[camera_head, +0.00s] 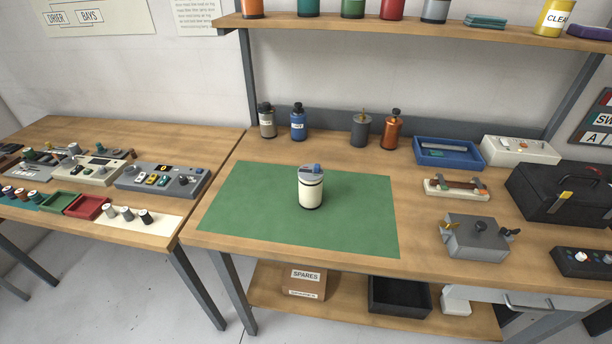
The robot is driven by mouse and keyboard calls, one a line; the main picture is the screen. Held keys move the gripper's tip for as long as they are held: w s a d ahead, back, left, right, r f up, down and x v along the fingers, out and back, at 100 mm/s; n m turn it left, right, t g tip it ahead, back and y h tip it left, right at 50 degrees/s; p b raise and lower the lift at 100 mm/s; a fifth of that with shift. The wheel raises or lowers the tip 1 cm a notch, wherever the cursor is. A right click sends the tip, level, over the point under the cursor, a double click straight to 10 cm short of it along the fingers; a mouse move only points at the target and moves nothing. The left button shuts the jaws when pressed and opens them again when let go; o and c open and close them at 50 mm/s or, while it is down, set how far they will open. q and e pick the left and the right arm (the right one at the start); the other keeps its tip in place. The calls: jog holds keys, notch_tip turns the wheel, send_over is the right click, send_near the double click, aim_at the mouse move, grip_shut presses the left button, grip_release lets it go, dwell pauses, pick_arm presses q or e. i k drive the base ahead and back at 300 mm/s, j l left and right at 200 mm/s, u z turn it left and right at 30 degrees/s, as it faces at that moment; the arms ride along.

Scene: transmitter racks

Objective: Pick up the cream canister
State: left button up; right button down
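The cream canister (311,193) stands upright on a green mat (361,228) on the wooden workbench. It has a dark band near its top, a grey top with a blue part on it, and a dark base. Nothing touches it apart from the mat. Neither of my grippers is in view.
Several bottles stand at the back, including a blue one (298,122) and a copper one (392,130). A blue tray (447,152), a grey box (478,237) and a black toolbox (562,192) are at the right. A shelf (420,28) overhangs the back. The mat is otherwise clear.

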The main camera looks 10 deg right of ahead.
aim_at(310, 184)
jog(key=z, duration=0.35)
jog(key=k+j+z, duration=0.1)
jog(key=j+z, duration=0.25)
jog(key=z, duration=0.15)
jog(key=k+j+z, duration=0.1)
jog(key=j+z, duration=0.25)
jog(key=z, duration=0.15)
jog(key=k+j+z, duration=0.2)
jog(key=z, duration=0.3)
